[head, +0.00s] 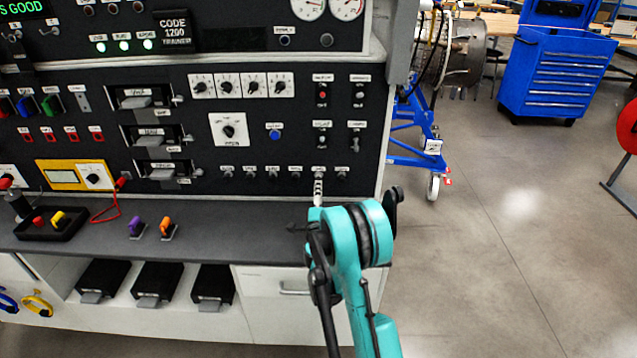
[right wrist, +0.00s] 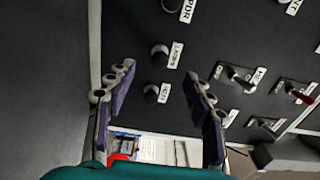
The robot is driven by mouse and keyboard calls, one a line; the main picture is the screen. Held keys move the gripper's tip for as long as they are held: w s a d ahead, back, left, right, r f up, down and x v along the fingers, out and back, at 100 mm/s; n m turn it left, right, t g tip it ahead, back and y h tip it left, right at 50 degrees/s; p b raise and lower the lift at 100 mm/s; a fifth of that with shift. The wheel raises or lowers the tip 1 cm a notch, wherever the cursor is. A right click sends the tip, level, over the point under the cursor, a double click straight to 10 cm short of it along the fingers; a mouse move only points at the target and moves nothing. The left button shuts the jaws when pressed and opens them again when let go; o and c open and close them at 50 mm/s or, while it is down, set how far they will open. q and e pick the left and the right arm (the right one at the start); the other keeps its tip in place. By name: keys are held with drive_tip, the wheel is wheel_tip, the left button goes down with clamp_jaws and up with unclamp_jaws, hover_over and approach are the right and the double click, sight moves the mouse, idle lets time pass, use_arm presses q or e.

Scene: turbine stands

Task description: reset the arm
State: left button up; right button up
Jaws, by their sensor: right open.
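My right arm (head: 365,235) is teal and black and reaches up from the bottom of the head view to the right end of the control panel (head: 200,225). My right gripper (right wrist: 168,82) is open and empty in the right wrist view, with its two segmented fingers spread apart. In the head view the gripper is mostly hidden behind the arm, and a light finger shows in front of the panel's lower edge. Two round black knobs, an upper knob (right wrist: 160,54) and a lower knob (right wrist: 151,93), appear between the fingers. My left gripper is not in view.
A grey shelf (head: 255,235) under the panel carries purple (head: 135,225) and orange (head: 166,226) levers and a black tray (head: 52,232). Toggle switches (right wrist: 238,78) lie right of the fingers.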

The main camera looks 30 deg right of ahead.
drive_tip(key=shift+s+a, duration=0.2)
drive_tip(key=shift+s, duration=0.05)
idle(0.3)
drive_tip(key=a+r+n+t+y, duration=0.2)
drive_tip(key=a+r+n+y, duration=0.5)
drive_tip(key=a+r, duration=0.45)
drive_tip(key=s+a+r+n+g+y, duration=0.1)
drive_tip(key=s+a+r+n+y, duration=0.25)
drive_tip(key=s+a+n, duration=0.5)
drive_tip(key=s+a+f+n+g+y, duration=0.25)
drive_tip(key=s+a+n+g, duration=0.2)
drive_tip(key=s+a, duration=0.4)
drive_tip(key=s+d+f+n+g+h, duration=0.1)
drive_tip(key=s+f, duration=0.3)
drive_tip(key=s, duration=0.5)
drive_tip(key=s+d+f+n+g+h, duration=0.2)
drive_tip(key=s+f+n+g, duration=0.1)
drive_tip(key=s, duration=0.5)
drive_tip(key=shift+s+d+f+g, duration=0.3)
drive_tip(key=shift+s+f+g, duration=0.05)
drive_tip(key=shift+f, duration=0.25)
